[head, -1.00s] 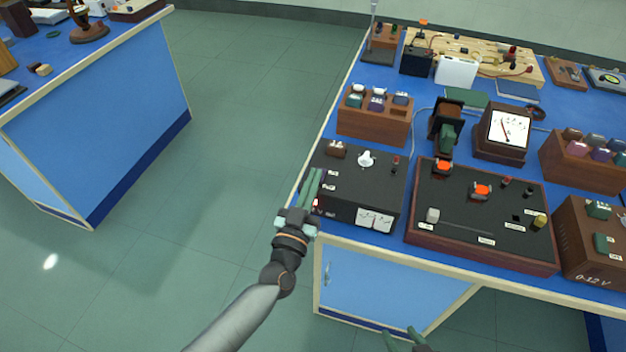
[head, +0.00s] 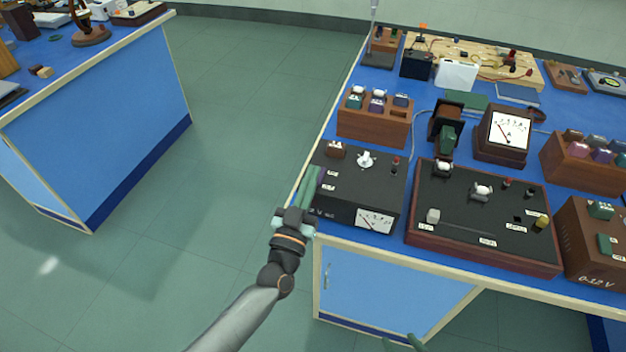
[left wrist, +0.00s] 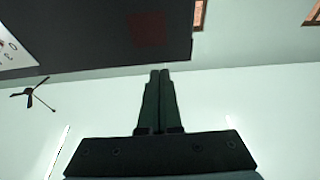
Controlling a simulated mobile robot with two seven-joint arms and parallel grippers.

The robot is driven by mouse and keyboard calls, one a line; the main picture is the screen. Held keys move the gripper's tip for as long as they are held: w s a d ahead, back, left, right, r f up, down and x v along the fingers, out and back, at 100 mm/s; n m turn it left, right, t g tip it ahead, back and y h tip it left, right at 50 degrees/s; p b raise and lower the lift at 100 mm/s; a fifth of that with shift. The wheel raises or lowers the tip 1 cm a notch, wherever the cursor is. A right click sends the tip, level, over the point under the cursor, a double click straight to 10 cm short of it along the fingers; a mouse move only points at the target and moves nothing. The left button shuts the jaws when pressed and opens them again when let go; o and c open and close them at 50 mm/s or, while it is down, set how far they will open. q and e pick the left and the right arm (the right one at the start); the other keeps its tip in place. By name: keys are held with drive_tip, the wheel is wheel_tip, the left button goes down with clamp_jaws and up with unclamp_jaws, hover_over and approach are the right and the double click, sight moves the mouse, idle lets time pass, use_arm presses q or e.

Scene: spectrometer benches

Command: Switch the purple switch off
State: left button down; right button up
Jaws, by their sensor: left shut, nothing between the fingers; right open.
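My left gripper (head: 314,172) is shut and empty at the left edge of a black-topped power supply box (head: 350,190). A small purple switch (head: 321,174) shows at that edge, right beside the green fingertips and partly hidden by them. I cannot tell whether they touch it. In the left wrist view the shut fingers (left wrist: 160,75) point at the dark underside or side of a box, and the switch cannot be made out there. My right gripper (head: 402,339) shows only its green fingertips at the bottom edge and is open.
Right of the box stands a wood-framed black panel (head: 480,215) with two unlit lamps (head: 482,190). Behind are a wooden block of coloured switches (head: 375,125) and a meter (head: 505,130). Another switch block (head: 585,165) stands at right. The floor left of the bench is clear.

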use_arm(q)
wheel_tip(320, 180, up, 3)
drive_tip(key=shift+s+f+p, duration=0.1)
drive_tip(key=shift+f+p, duration=0.1)
drive_tip(key=shift+p, duration=0.4)
drive_tip(key=s+a+f+b, duration=0.2)
drive_tip(key=s+f, duration=0.3)
drive_tip(key=s, duration=0.3)
drive_tip(key=shift+s+f, duration=0.2)
drive_tip(key=shift+s, duration=0.2)
use_arm(e)
drive_tip(key=shift+s+d, duration=0.3)
drive_tip(key=shift+s, duration=0.25)
